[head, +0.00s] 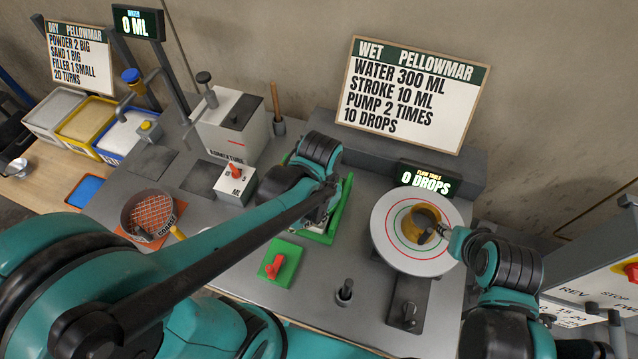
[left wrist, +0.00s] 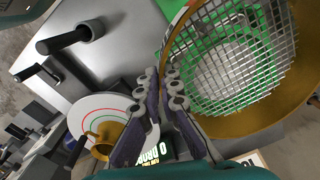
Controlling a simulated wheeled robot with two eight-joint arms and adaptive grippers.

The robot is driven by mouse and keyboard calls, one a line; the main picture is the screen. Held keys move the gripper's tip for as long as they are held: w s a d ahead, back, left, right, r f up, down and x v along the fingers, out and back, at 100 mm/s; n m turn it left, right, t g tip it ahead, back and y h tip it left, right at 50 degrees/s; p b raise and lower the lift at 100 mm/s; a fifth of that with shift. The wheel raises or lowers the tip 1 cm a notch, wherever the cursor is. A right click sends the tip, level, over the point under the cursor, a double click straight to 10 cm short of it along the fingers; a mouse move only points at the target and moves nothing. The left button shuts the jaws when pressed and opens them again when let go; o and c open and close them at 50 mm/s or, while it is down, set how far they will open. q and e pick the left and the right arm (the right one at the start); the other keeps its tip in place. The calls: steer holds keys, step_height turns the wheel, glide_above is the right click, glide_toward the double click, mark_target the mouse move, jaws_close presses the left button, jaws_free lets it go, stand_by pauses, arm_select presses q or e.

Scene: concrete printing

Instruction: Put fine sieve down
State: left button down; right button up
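The fine sieve (left wrist: 240,50), a pale wire mesh in a brass-coloured ring, fills the upper right of the left wrist view. A green pad (left wrist: 205,58) shows through its mesh. My left gripper (left wrist: 162,78) has its fingers close together at the sieve's edge, apparently shut on it; the grip itself is hidden. In the head view my left gripper (head: 322,196) is over the green pad (head: 345,195) and the arm hides the sieve. My right gripper (head: 452,243) is beside the brass cup (head: 424,212) on the flow table; its fingers are unclear.
The round white flow table (head: 388,240) is right of the green pad. A coarse sieve (head: 150,212) sits on an orange pad at left. A red switch on a green base (head: 279,264) and a black upright lever (head: 345,290) stand in front. A grey-white machine (head: 230,125) stands behind.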

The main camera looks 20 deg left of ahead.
arm_select(q)
steer(key=w+f, duration=0.2)
steer(key=w, duration=0.1)
steer(key=w+f+b, duration=0.1)
steer(key=w+f, duration=0.1)
steer(key=w, duration=0.1)
steer(key=w+f+b, duration=0.1)
steer(key=w+f, duration=0.1)
steer(key=w, duration=0.2)
steer(key=shift+w+a+f, duration=0.1)
steer(key=shift+a+f, duration=0.05)
steer(key=shift+a, duration=0.25)
step_height(320, 180, down, 3)
steer(key=shift+f+b, duration=0.15)
steer(key=shift+b, duration=0.25)
steer(key=shift+f, duration=0.4)
steer(key=c, duration=1.7)
jaws_free()
steer(key=shift+f, duration=0.1)
